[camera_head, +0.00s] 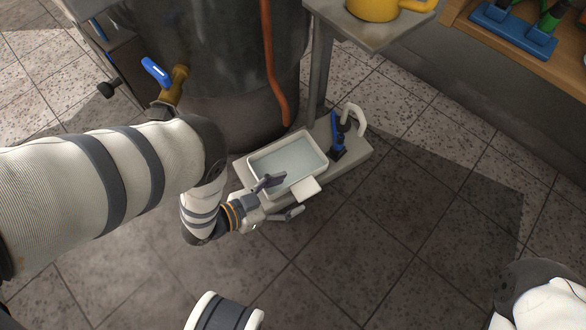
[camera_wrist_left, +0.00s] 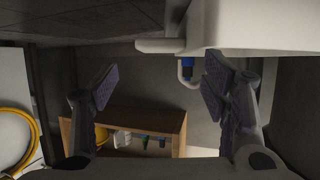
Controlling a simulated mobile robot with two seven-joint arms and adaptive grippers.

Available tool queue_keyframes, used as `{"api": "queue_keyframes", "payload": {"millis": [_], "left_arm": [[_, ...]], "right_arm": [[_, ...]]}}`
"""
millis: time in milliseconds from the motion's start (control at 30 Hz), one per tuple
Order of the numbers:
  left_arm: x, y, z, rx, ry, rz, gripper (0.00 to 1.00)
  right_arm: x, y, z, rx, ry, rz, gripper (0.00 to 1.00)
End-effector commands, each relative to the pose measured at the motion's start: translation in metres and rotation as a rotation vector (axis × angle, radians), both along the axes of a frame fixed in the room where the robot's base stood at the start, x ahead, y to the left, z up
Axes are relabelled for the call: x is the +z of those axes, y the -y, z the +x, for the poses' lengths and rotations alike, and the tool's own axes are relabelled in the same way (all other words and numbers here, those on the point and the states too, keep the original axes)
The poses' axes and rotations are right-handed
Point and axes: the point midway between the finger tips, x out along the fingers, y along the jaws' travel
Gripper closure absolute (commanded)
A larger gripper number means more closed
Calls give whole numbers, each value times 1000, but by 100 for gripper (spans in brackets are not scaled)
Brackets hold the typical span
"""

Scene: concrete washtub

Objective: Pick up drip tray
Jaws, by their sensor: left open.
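The drip tray (camera_head: 262,187) is a shallow off-white rectangular tray with a pale blue-grey inside and a flat tab (camera_head: 307,189) on its near side. It rests on a low grey ledge at the foot of the dark tank. My left gripper (camera_head: 281,198) is open at the tray's near side, left of the tab. One finger overlaps the tray's near edge in the picture; the other is lower and outside. In the left wrist view a large pale form, seemingly the tray (camera_wrist_left: 262,25), is at upper right, above the open fingers (camera_wrist_left: 160,88). Contact cannot be told.
A blue tool with a white curved handle (camera_head: 355,118) stands on the ledge (camera_head: 352,155) right of the tray. A dark tank (camera_head: 215,80) with an orange hose (camera_head: 269,65) and a blue-handled tap (camera_head: 156,72) rises behind. Tiled floor in front and right is clear.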

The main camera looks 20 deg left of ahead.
Motion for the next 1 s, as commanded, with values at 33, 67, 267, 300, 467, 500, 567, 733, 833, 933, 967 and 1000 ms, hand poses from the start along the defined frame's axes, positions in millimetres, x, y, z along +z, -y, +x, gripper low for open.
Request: {"api": "queue_keyframes", "payload": {"millis": [33, 67, 267, 300, 467, 500, 567, 733, 833, 933, 967, 1000], "left_arm": [[-4, 3, 4, -1, 1, -1, 32], [-6, 5, 7, -1, 1, -1, 32], [-23, 24, 34, 0, 0, 0, 32], [-23, 25, 37, 0, -1, 0, 32], [-21, 25, 37, 1, -1, 0, 32], [-21, 25, 37, 1, -1, 0, 39], [-21, 25, 37, 1, -1, 0, 53], [-21, 25, 37, 2, -2, 1, 91], [-21, 25, 37, 1, 2, 1, 100], [-21, 25, 37, 1, 1, 1, 100], [-21, 25, 37, 1, 1, 1, 100], [-20, 25, 37, 1, 1, 1, 100]], "right_arm": [[-4, 0, 0, 1, -3, 1, 60], [-6, -1, 0, 0, -4, 1, 60], [-22, -3, 1, 2, -13, 5, 60], [-23, -3, 1, 2, -13, 6, 60], [-21, -3, 1, 1, -13, 7, 60], [-21, -3, 1, 1, -13, 7, 60], [-21, -3, 1, 1, -13, 7, 60], [-21, -3, 1, 2, -13, 6, 60], [-21, -3, 1, 2, -13, 6, 60], [-21, -3, 1, 2, -12, 6, 60], [-21, -3, 1, 2, -12, 6, 60], [-20, -3, 1, 2, -12, 6, 60]]}}
